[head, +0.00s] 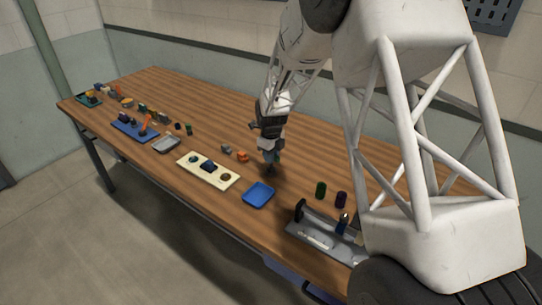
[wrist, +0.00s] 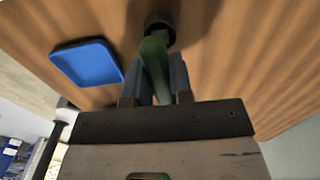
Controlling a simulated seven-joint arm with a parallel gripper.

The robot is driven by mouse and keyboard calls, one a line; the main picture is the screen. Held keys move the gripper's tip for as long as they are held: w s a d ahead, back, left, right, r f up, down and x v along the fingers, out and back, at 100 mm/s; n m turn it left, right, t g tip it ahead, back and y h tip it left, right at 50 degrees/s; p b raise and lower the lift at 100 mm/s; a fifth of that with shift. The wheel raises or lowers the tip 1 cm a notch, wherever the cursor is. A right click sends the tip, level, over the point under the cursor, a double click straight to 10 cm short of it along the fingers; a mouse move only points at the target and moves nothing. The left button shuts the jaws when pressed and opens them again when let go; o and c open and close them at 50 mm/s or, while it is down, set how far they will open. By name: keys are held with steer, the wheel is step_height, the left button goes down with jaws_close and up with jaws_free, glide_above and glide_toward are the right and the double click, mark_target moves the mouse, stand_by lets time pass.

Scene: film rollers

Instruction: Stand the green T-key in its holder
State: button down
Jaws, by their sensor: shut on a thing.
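My gripper (head: 271,156) is over the table to the right of the middle, beyond the blue tray. In the wrist view, my gripper (wrist: 162,75) is shut with the green T-key (wrist: 154,58) between its two fingers. The green part runs away from the fingers to a dark round piece (wrist: 160,22). I cannot tell whether this piece is the key's own end or the holder, nor whether it touches the table. The fingers hide part of the key. I cannot make out the holder for certain in the head view.
A blue tray (head: 259,194) lies near the front edge, and shows left of the fingers in the wrist view (wrist: 88,62). A cream board (head: 190,170) carries several small parts. Green (head: 321,189) and purple (head: 341,199) cylinders stand behind a grey fixture (head: 315,240). The back of the table is clear.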

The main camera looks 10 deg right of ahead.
steer(key=shift+f, duration=0.1)
stand_by(0.7)
steer(key=c, duration=0.5)
jaws_free()
steer(key=shift+r, duration=0.2)
steer(key=shift+r, duration=3.25)
steer(key=shift+r, duration=0.1)
